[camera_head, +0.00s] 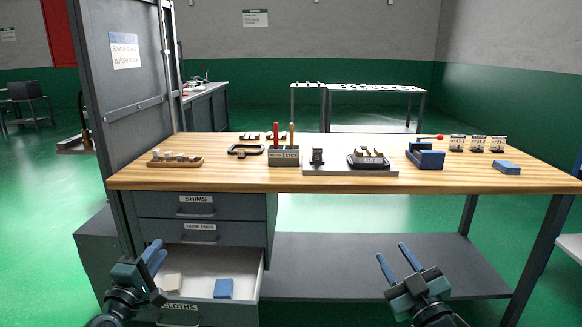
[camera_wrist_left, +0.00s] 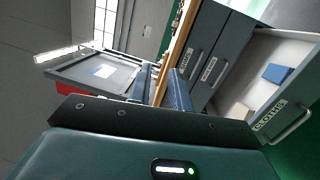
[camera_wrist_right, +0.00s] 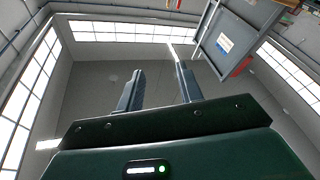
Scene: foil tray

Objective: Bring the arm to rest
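My left gripper (camera_head: 156,254) is in front of the bench at the lower left, beside the pulled-out bottom drawer. Its two blue fingers stand apart with nothing between them; they also show in the left wrist view (camera_wrist_left: 163,88). My right gripper (camera_head: 400,262) is in front of the lower shelf, right of the drawer. Neither gripper touches anything that I can see.
The open CLOTHS drawer (camera_head: 246,282) holds a blue cloth (camera_head: 223,288) and a pale cloth (camera_head: 174,283). The wooden bench top (camera_head: 285,178) carries blocks, a clamp and a blue vise (camera_head: 425,157). A grey door panel (camera_head: 117,100) stands at left. The lower shelf (camera_head: 330,262) looks bare.

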